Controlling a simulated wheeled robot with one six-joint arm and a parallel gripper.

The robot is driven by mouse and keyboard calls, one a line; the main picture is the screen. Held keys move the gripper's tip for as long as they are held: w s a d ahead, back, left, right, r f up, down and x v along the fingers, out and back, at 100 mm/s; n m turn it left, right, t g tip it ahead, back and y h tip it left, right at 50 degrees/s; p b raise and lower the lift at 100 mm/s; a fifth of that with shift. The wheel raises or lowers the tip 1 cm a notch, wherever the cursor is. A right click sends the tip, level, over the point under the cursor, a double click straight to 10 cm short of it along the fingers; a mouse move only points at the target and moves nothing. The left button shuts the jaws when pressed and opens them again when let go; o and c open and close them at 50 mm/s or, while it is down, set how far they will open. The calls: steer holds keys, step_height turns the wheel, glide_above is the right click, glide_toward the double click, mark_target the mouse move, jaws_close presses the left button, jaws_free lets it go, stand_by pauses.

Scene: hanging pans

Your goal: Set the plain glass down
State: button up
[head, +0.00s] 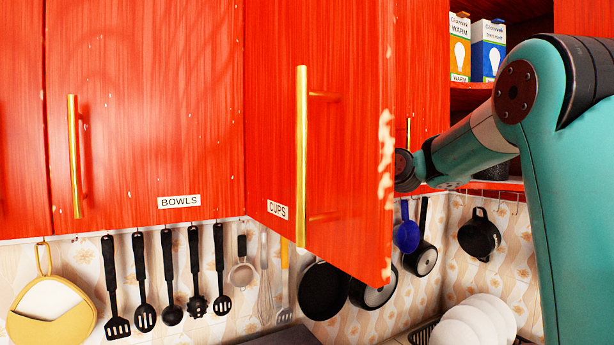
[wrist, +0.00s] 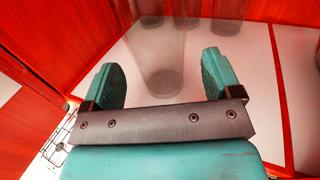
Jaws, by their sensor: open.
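The plain glass (wrist: 157,62) is a clear tumbler in the wrist view. It stands upright on the white shelf (wrist: 268,85) inside the cupboard. My gripper (wrist: 163,82) is open, with one teal finger on each side of the glass and a gap on both sides. The top of the glass is cut off by the picture's upper edge. In the head view the open red door marked CUPS (head: 340,130) hides my gripper and the glass.
More glasses (wrist: 228,22) stand farther back on the shelf. Red cupboard walls (wrist: 65,45) close in at the left. In the head view, utensils (head: 170,290) and pans (head: 323,290) hang below, and white plates (head: 470,325) stand in a rack.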

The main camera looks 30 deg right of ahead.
steer(key=b+v, duration=0.2)
steer(key=v, duration=0.6)
steer(key=shift+b, duration=0.4)
steer(key=shift+s, duration=0.1)
stand_by(0.6)
